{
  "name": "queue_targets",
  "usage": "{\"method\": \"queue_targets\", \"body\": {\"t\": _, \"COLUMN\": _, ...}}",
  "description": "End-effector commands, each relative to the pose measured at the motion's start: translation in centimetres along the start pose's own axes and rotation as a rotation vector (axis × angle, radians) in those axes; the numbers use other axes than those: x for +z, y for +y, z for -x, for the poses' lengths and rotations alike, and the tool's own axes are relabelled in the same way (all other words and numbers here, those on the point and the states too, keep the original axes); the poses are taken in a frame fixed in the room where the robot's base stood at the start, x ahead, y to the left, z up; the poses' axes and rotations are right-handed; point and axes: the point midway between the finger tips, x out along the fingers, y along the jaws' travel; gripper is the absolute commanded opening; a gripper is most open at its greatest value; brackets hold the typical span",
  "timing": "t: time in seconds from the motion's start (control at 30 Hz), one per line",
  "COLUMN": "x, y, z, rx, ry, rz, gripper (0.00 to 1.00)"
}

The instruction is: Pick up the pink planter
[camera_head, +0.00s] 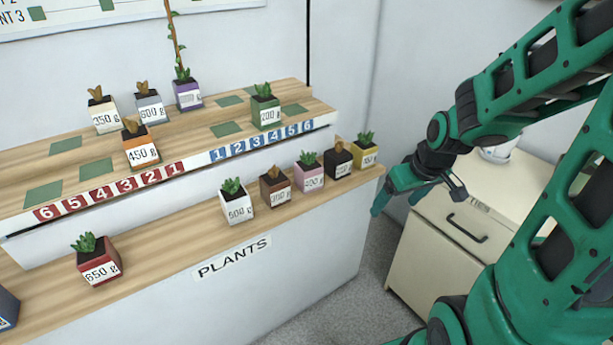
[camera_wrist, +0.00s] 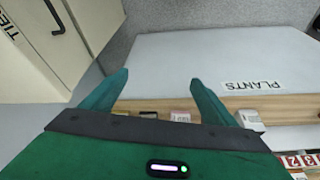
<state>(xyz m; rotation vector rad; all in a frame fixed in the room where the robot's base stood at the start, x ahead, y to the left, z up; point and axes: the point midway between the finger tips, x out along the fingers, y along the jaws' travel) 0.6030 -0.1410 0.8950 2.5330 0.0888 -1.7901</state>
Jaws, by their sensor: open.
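The pink planter (camera_head: 309,179) is a small square pot with a green plant and a white weight label. It stands upright on the lower wooden shelf, between a brown planter (camera_head: 276,190) and a black planter (camera_head: 339,163). In the wrist view, a small pinkish pot (camera_wrist: 180,116) that appears to be it shows between the fingers, partly cut off by the gripper body. My gripper (camera_head: 419,197) is open and empty. It hangs past the right end of the shelf, apart from the pink planter, with the black and yellow planters on the side between them.
A yellow planter (camera_head: 365,155) stands at the shelf's right end, and a white planter (camera_head: 237,206) left of the brown one. A red planter (camera_head: 99,262) is farther left. The upper shelf (camera_head: 205,140) holds several planters. A cream drawer cabinet (camera_head: 440,250) stands right.

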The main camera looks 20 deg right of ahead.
Motion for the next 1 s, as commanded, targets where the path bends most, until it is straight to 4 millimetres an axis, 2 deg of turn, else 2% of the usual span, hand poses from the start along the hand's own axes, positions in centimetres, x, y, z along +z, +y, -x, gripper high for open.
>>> {"method": "queue_targets", "body": {"t": 0.03, "x": -1.4, "y": -1.1, "z": -1.9, "rx": -0.029, "ry": 0.036, "rz": 0.058, "gripper": 0.8}}
{"method": "queue_targets", "body": {"t": 0.2, "x": -6.4, "y": -5.0, "z": -6.5, "rx": -0.117, "ry": 0.224, "rz": 0.206, "gripper": 0.8}}
{"method": "queue_targets", "body": {"t": 0.4, "x": -11.3, "y": -9.2, "z": -9.9, "rx": -0.187, "ry": 0.462, "rz": 0.273, "gripper": 0.8}}
{"method": "queue_targets", "body": {"t": 0.5, "x": -13.4, "y": -10.5, "z": -11.1, "rx": -0.195, "ry": 0.578, "rz": 0.265, "gripper": 0.8}}
{"method": "queue_targets", "body": {"t": 0.73, "x": -16.4, "y": -11.1, "z": -12.4, "rx": -0.157, "ry": 0.765, "rz": 0.18, "gripper": 0.8}}
{"method": "queue_targets", "body": {"t": 1.0, "x": -17.5, "y": -10.4, "z": -12.9, "rx": -0.11, "ry": 0.832, "rz": 0.119, "gripper": 0.8}}
